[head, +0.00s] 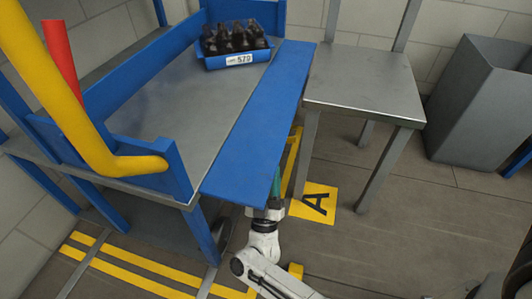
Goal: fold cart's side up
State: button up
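The cart has a grey metal deck (190,95) with blue raised walls on its left, near and far sides. Its blue side panel (262,125) is folded outward along the deck's right edge and lies roughly flat, not standing up. My gripper (275,188) is at the outer right edge of this panel, close to its near corner. The panel hides part of the gripper, and its fingertips cannot be made out. Whether it touches the panel is unclear.
A blue crate (238,61) of amber bottles (234,38) stands at the deck's far end. A yellow pipe (75,110) and a red bar (61,62) cross the near left. A metal stand (362,80) is close to the panel's right. A grey bin (480,100) stands farther right.

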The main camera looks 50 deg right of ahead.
aim_at(269, 154)
jog(key=shift+b+x, duration=0.3)
jog(key=shift+x, duration=2.75)
jog(key=shift+f, duration=0.1)
grip_shut()
